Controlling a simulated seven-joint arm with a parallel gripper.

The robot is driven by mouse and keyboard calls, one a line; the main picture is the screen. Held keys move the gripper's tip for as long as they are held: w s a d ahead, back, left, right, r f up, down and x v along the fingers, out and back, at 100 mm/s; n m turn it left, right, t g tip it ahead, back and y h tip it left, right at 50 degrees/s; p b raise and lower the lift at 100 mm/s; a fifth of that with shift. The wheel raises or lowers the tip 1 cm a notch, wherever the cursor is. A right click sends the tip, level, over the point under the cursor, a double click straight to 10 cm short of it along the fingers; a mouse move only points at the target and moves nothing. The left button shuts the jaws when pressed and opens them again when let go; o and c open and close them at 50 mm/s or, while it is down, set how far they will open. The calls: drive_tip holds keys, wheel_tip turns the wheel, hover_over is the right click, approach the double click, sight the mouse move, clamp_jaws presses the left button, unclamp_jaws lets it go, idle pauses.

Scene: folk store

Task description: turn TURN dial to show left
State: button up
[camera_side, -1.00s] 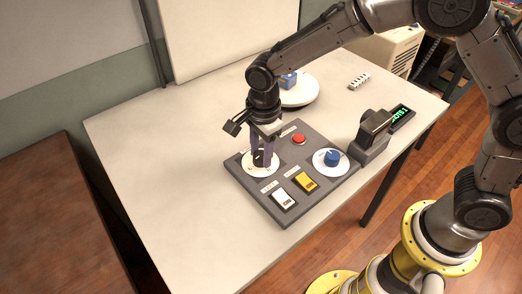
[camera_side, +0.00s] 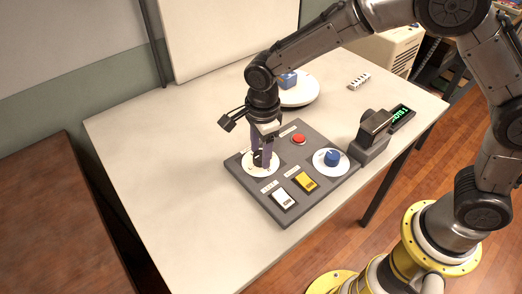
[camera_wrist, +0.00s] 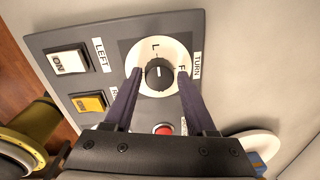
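The TURN dial (camera_wrist: 159,74) is a black knob on a round white plate (camera_wrist: 143,48) with letters, beside a label reading TURN (camera_wrist: 197,65). In the wrist view its white pointer line points up, roughly toward the L. In the side view the plate (camera_side: 249,170) is at the control panel's left corner, the knob partly hidden by my fingers. My gripper (camera_wrist: 159,74) is open over the dial, one finger on each side of the knob. Small gaps show between fingertips and knob in the wrist view; how low the tips reach is hard to tell.
The grey panel (camera_side: 292,212) also carries a blue knob (camera_side: 332,157), a red button (camera_side: 299,139), a white switch (camera_side: 284,199) and a yellow switch (camera_side: 305,182). A dark device (camera_side: 373,136) stands right of it. The table (camera_side: 150,165) is clear on the left.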

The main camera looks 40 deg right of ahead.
drive_tip(key=shift+o, duration=1.1)
drive_tip(key=shift+f, duration=0.1)
wheel_tip(320, 180, up, 14)
drive_tip(key=shift+s, duration=0.4)
drive_tip(key=shift+f, duration=0.1)
